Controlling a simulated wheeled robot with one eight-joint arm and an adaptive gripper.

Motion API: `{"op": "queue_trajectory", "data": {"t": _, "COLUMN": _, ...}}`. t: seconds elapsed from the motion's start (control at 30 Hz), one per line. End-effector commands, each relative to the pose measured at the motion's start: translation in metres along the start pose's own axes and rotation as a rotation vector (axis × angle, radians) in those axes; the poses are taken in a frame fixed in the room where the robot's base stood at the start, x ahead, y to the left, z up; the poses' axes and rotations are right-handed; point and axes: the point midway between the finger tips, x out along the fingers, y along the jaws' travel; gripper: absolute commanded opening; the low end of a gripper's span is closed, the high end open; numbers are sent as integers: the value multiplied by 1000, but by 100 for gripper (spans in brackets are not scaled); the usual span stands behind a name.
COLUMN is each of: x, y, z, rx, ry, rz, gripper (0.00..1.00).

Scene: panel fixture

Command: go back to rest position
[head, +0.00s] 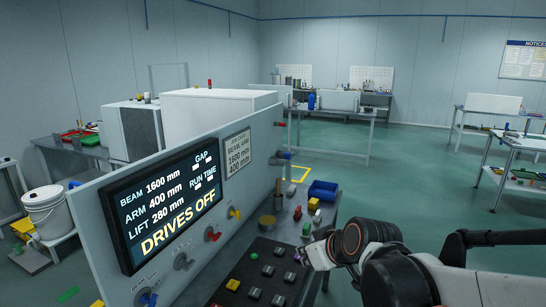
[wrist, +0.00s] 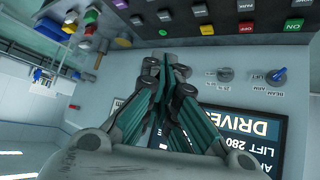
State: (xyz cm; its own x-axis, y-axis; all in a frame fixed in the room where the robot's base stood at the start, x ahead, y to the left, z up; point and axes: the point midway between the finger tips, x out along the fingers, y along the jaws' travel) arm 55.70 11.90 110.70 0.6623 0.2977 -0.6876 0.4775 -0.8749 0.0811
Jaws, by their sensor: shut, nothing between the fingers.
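My gripper (head: 304,257) reaches in from the lower right in the head view, just above the right end of the button console (head: 232,287). In the wrist view its fingers (wrist: 166,62) are closed together at the tips with nothing held. They point toward the upright panel and the row of buttons, seen upside down. The upright panel carries a display (head: 160,205) reading DRIVES OFF, with several coloured knobs below it. Whether a fingertip touches a button cannot be told.
A bench to the right of the panel holds a blue bin (head: 322,190) and small coloured parts. A white bucket (head: 47,210) stands at left. Workbenches (head: 335,110) line the back. Green floor (head: 420,175) is open at centre right.

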Motion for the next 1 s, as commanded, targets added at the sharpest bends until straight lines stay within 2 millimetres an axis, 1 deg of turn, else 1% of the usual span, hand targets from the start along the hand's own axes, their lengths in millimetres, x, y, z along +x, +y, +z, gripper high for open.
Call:
{"op": "queue_trajectory", "data": {"t": 0.03, "x": -16, "y": 3, "z": 10, "rx": 28, "ry": -17, "rz": 17, "gripper": 0}}
{"op": "queue_trajectory", "data": {"t": 0.2, "x": -61, "y": 9, "z": 43, "rx": 131, "ry": -74, "rz": 72, "gripper": 0}}
{"op": "queue_trajectory", "data": {"t": 0.37, "x": -99, "y": 12, "z": 79, "rx": 230, "ry": -123, "rz": 132, "gripper": 0}}
{"op": "queue_trajectory", "data": {"t": 0.4, "x": -108, "y": 12, "z": 89, "rx": 254, "ry": -136, "rz": 148, "gripper": 0}}
{"op": "queue_trajectory", "data": {"t": 0.5, "x": -127, "y": 13, "z": 112, "rx": 315, "ry": -160, "rz": 187, "gripper": 0}}
{"op": "queue_trajectory", "data": {"t": 0.6, "x": -143, "y": 13, "z": 132, "rx": 365, "ry": -181, "rz": 221, "gripper": 0}}
{"op": "queue_trajectory", "data": {"t": 0.73, "x": -155, "y": 13, "z": 150, "rx": 410, "ry": -197, "rz": 253, "gripper": 0}}
{"op": "queue_trajectory", "data": {"t": 0.83, "x": -159, "y": 13, "z": 156, "rx": 426, "ry": -204, "rz": 266, "gripper": 0}}
{"op": "queue_trajectory", "data": {"t": 1.0, "x": -160, "y": 13, "z": 158, "rx": 432, "ry": -206, "rz": 270, "gripper": 0}}
